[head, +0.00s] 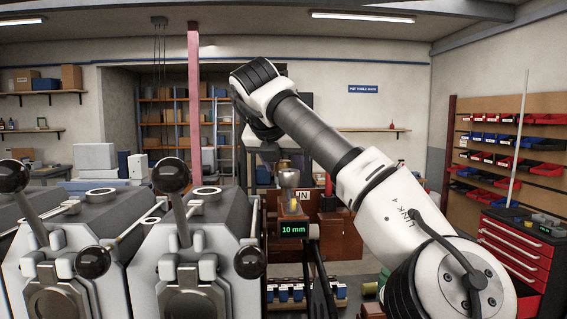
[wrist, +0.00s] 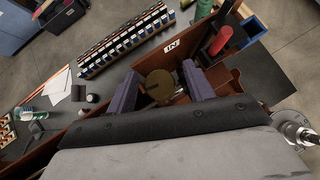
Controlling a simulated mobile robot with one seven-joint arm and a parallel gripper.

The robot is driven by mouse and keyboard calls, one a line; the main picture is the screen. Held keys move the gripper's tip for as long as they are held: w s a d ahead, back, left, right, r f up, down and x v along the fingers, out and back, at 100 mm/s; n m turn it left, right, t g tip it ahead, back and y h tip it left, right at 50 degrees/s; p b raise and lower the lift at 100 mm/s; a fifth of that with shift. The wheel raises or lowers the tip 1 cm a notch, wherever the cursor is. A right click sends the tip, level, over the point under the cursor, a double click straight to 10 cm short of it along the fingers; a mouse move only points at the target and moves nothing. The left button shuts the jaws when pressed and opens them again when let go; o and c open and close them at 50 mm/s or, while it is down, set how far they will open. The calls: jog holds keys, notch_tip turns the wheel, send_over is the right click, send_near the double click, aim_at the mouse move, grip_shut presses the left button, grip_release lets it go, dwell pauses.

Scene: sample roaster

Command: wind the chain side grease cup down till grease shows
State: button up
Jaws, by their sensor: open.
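A round brass cap (wrist: 160,85), which looks like the grease cup's top, shows in the wrist view between the two purple fingers of my gripper (wrist: 161,80). The fingers stand apart, one on each side of the cap. I cannot tell whether either finger touches it. In the head view a brass cup (head: 289,179) stands upright above a small green readout (head: 292,229) that reads 10 mm. My arm reaches over from the right there, and its end comes down behind and above the cup. No grease can be made out.
Grey roaster units with black ball-ended levers (head: 170,175) fill the left of the head view. An IN sign (wrist: 170,48) and a red-handled part (wrist: 220,41) lie just beyond my fingers. A red drawer cabinet (head: 513,250) stands at right.

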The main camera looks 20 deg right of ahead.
jog(key=v, duration=0.7)
jog(key=shift+s+r, duration=0.15)
jog(key=shift+r, duration=0.05)
jog(key=shift+a+f, duration=0.1)
dwell(0.3)
